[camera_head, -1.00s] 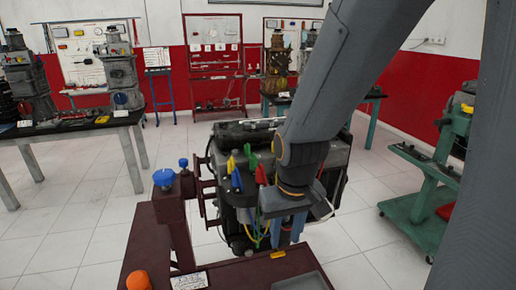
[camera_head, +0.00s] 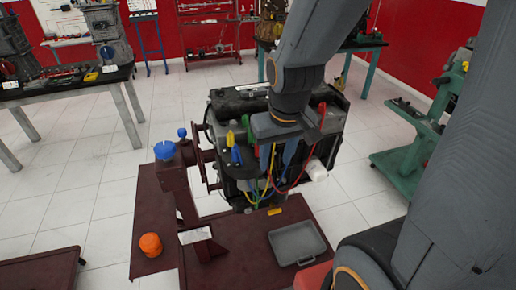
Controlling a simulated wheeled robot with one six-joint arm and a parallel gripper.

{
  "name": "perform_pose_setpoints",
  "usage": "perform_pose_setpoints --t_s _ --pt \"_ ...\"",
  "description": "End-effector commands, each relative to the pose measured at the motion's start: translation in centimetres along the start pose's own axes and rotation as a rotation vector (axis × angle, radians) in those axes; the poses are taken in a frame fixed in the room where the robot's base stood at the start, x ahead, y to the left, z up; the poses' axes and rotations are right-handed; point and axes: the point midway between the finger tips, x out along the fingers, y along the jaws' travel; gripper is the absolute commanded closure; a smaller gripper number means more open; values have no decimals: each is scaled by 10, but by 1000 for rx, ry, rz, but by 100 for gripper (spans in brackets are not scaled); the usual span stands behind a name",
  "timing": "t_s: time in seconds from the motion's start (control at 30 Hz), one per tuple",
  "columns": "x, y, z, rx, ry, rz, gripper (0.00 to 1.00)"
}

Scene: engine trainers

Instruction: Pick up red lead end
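The engine (camera_head: 225,104) stands behind a dark red stand, with several coloured leads on its near side. A yellow lead end (camera_head: 230,138) and a blue lead end (camera_head: 236,156) show left of my gripper. A thin red lead (camera_head: 305,172) curves below and right of my gripper, and a red piece (camera_head: 322,112) shows at the engine's upper right. Whether that piece is the red lead's end is not clear. My gripper (camera_head: 279,155) points down in front of the engine, its two blue-grey fingers apart. My wrist hides part of the engine and leads.
A green stand (camera_head: 400,166) is at right and a workbench (camera_head: 60,95) at left.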

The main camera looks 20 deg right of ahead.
Motion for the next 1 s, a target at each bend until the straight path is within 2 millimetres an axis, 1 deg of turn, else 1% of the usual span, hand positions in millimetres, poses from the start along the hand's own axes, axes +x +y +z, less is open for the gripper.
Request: perform_pose_setpoints --t_s 0.07,0.13,0.27,0.3,0.47,0.6,0.8,0.9,1.0 --pt "4 -1 -9 -80 -6 -1 60" --pt "5 -2 -20 -200 -20 -4 60" --pt "4 -6 -42 -482 -53 -18 60" --pt "2 -6 -48 -567 -64 -25 60" --pt "-9 -10 -66 -881 -99 -55 60" --pt "-22 -14 -81 -1164 -122 -91 60" --pt "-45 -19 -93 -1559 -149 -160 60" --pt "-55 -20 -94 -1687 -155 -188 60" --pt "-61 -21 -95 -1761 -157 -205 60"
